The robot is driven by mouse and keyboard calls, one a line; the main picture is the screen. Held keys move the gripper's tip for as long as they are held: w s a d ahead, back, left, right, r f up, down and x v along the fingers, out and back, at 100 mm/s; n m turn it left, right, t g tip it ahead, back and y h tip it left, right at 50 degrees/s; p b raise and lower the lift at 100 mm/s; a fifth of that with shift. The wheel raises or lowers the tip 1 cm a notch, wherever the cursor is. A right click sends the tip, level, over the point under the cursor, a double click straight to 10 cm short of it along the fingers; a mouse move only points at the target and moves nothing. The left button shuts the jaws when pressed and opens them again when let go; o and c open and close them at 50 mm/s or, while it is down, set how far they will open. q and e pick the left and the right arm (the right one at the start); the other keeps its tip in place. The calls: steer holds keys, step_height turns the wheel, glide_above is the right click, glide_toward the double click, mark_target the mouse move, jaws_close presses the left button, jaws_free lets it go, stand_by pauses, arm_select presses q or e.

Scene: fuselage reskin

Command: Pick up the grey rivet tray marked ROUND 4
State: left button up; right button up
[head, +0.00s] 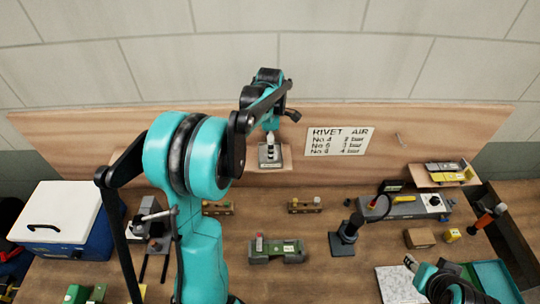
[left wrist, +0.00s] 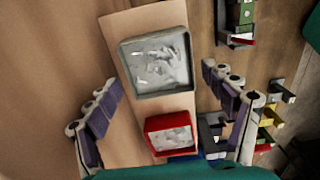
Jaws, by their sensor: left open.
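A grey square tray (left wrist: 127,72) holding loose pale rivets sits on a wooden shelf in the left wrist view. Its marking cannot be read. In the head view the grey tray (head: 270,163) shows on the small shelf on the back board, partly covered by my gripper. My left gripper (left wrist: 158,80) is open, its fingers apart on either side of the shelf and the grey tray, with nothing between them gripped. A smaller red tray (left wrist: 149,127) with rivets stands beside the grey one, nearer my wrist. My right gripper (head: 412,264) is at the lower right, its jaws unclear.
The wooden back board (head: 90,135) carries a RIVET AIR sign (head: 340,141). A blue and white cooler (head: 65,215) stands at the left. A dark green block (head: 278,252), a black stand (head: 345,238) and a grey toolbox (head: 415,207) occupy the bench.

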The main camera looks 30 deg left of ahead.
arm_select(q)
step_height(320, 180, down, 4)
steer(key=shift+w+f, duration=0.1)
steer(key=shift+w, duration=0.05)
steer(key=c, duration=0.9)
steer(key=shift+c, duration=0.2)
